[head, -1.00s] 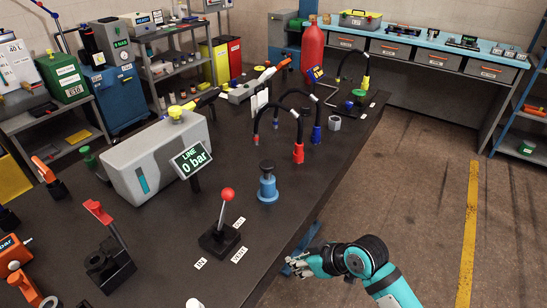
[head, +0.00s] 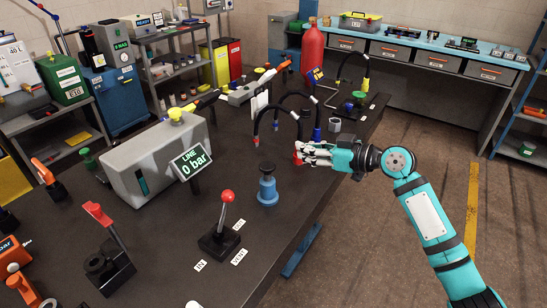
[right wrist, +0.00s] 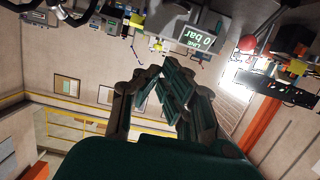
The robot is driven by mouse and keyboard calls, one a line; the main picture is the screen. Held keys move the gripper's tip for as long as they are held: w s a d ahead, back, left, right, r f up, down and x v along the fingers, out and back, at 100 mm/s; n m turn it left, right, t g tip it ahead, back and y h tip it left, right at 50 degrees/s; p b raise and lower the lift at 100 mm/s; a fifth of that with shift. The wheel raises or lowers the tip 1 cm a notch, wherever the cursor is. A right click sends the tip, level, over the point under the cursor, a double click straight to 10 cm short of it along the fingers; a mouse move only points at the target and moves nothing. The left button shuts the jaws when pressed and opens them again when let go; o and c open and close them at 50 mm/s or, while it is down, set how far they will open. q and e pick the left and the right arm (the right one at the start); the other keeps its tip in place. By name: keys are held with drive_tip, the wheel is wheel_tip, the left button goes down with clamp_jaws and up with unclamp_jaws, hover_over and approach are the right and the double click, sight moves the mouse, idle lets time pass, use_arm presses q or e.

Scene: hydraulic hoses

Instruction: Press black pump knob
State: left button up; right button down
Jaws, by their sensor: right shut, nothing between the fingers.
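The pump is a blue cylinder (head: 268,190) with a black knob (head: 267,167) on top, standing upright on the dark bench near its right edge. My right gripper (head: 301,152) is shut and empty, up and to the right of the black knob and apart from it in the head view. It hides most of the red hose end behind it. In the right wrist view my right gripper's fingers (right wrist: 163,75) meet at the tips. The knob cannot be made out there. My left gripper is not in view.
A display reading "LINE 0 bar" (head: 191,162) stands left of the pump. A red-knobbed lever (head: 226,197) stands in front of it. Black hoses (head: 270,106) arch behind the pump. A grey box (head: 150,165) fills the bench's left middle.

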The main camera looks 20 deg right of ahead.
drive_tip(key=p, duration=0.4)
hover_over(273, 166)
wheel_tip(273, 166, down, 2)
drive_tip(key=shift+f, duration=0.1)
wheel_tip(273, 166, down, 3)
drive_tip(key=shift+r, duration=0.1)
drive_tip(key=shift+d+f, duration=0.1)
drive_tip(key=shift+f, duration=0.7)
